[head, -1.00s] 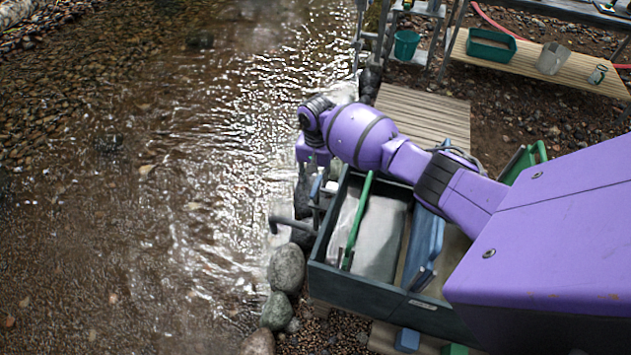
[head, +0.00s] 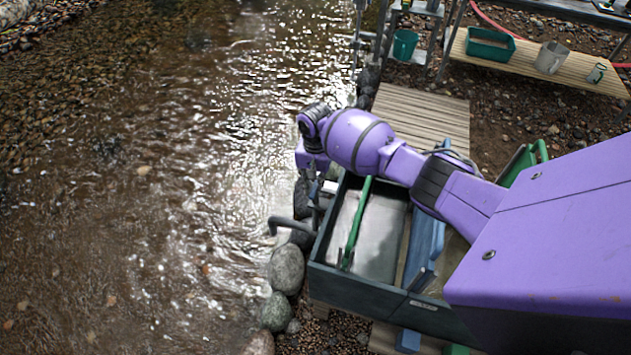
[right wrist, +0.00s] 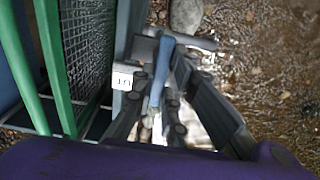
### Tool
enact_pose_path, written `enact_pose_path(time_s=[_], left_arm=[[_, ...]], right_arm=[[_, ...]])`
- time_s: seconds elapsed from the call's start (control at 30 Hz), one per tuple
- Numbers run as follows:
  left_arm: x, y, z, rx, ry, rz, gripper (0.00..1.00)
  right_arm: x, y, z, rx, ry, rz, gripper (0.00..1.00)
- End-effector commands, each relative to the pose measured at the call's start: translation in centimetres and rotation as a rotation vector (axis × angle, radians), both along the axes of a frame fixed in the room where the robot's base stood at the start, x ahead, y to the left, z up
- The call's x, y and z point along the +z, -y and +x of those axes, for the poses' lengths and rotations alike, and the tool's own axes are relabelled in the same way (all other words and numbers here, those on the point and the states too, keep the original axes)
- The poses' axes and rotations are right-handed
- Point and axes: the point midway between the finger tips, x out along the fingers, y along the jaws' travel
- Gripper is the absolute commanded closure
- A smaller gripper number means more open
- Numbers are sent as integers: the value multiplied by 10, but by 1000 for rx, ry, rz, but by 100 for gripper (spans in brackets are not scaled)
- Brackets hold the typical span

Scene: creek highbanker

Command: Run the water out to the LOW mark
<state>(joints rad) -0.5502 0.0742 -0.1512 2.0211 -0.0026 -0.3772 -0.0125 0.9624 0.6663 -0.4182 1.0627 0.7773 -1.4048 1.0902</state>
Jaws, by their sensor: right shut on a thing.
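The dark box (head: 375,292) stands beside the creek, with a pale grey surface (head: 378,240) inside that looks like water. I cannot make out its level or a LOW mark. A dark bent outlet pipe (head: 285,222) sticks out of its creek side; the pipe also shows in the right wrist view (right wrist: 200,42). My right gripper (right wrist: 163,78) is shut on a blue handle (right wrist: 161,72) beside the box wall. A small white label (right wrist: 122,80) is left of the handle, too blurred to read. In the head view my own wrist hides most of the fingers. My left gripper is out of view.
A green bar (head: 356,222) lies across the box, beside a blue piece (head: 425,250). Rocks (head: 286,268) line the bank below the pipe. A slatted platform (head: 425,115) lies behind. A plank bench (head: 565,75) holds a green tub (head: 490,46) and a grey pot (head: 551,57).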

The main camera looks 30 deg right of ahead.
Motion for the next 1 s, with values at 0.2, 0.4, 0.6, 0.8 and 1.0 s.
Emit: enact_pose_path(time_s=[0.2, 0.4, 0.6, 0.8, 1.0], left_arm=[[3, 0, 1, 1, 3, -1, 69], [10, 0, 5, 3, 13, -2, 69], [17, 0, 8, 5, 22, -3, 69], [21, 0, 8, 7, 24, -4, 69], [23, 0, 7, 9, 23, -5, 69]], right_arm=[[1, 0, 0, 49, 0, 1, 100], [2, -1, 0, 172, 0, 1, 100], [2, -1, 0, 351, 0, 1, 100], [1, -1, 0, 538, 0, 1, 100], [1, 0, 0, 706, -1, 1, 100]])
